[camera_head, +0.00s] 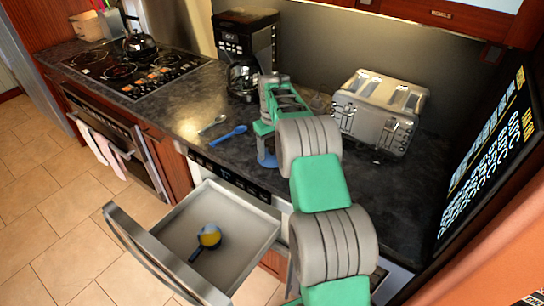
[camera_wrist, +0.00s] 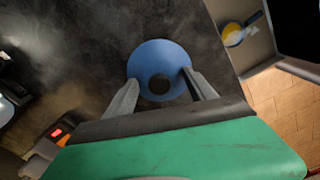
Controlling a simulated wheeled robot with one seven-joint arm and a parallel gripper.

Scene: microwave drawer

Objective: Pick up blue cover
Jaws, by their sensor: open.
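The blue cover (camera_wrist: 152,57) is a round blue disc with a dark round spot, lying on the dark counter in the wrist view. In the head view a blue part of it (camera_head: 267,161) shows below my gripper, near the counter's front edge; the rest is hidden by the arm. My gripper (camera_wrist: 159,79) is open. Its two fingers reach to the left and right sides of the cover. The right finger overlaps the disc's edge in the picture; I cannot tell whether either finger touches it.
The microwave drawer (camera_head: 168,229) is pulled open below the counter, with a blue and yellow utensil (camera_head: 208,237) in it. A blue spoon (camera_head: 229,135) and a light spoon (camera_head: 213,123) lie left of my gripper. A coffee maker (camera_head: 247,40) and toaster (camera_head: 378,108) stand behind.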

